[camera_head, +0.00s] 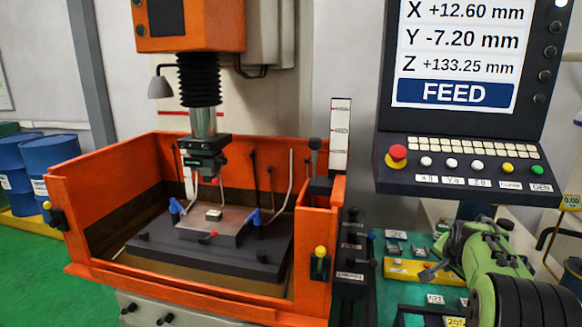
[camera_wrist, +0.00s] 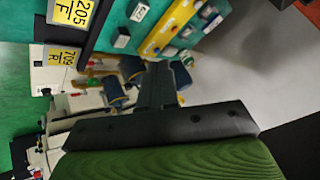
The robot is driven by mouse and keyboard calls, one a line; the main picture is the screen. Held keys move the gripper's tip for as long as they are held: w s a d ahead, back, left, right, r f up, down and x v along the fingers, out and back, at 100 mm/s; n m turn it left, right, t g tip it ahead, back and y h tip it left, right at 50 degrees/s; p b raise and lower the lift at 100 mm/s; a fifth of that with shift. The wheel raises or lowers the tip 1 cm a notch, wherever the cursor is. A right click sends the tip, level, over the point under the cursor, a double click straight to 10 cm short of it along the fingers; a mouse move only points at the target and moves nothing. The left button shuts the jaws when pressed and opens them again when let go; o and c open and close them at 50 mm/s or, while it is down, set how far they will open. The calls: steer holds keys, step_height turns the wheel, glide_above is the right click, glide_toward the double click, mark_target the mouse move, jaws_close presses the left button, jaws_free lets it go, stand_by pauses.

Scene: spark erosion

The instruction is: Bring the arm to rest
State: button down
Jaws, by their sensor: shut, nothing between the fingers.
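Beyond the fingers are small dark blue parts (camera_wrist: 115,88) on a pale surface. The exact gap between the fingertips and the bench cannot be told.
An orange erosion machine tank (camera_head: 180,290) holds a dark table (camera_head: 150,245) with a clamped block (camera_head: 215,232). A control panel (camera_head: 455,165) reading FEED hangs above my arm. The yellow tray (camera_head: 405,270) lies on the bench (camera_head: 385,312). Blue drums (camera_head: 50,155) stand far left.

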steer(key=s+a+r+n+y, duration=0.1)
steer(key=s+a+r+n, duration=0.15)
steer(key=a, duration=0.35)
steer(key=s+a+r+n, duration=0.1)
steer(key=s+a+r, duration=0.25)
steer(key=a, duration=0.25)
steer(key=s+a+f+n+y, duration=0.1)
steer(key=s+a+n, duration=0.2)
steer(key=s, duration=0.6)
steer(key=s+a+f+n+g+y, duration=0.1)
steer(key=s+a+n, duration=0.2)
steer(key=s+a, duration=0.4)
steer(key=s+a+f+n, duration=0.2)
steer(key=s+a, duration=0.3)
steer(key=s, duration=0.6)
steer(key=shift+s+a+n+y, duration=0.2)
steer(key=shift+a+n+y, duration=0.15)
steer(key=shift+n+y, duration=0.1)
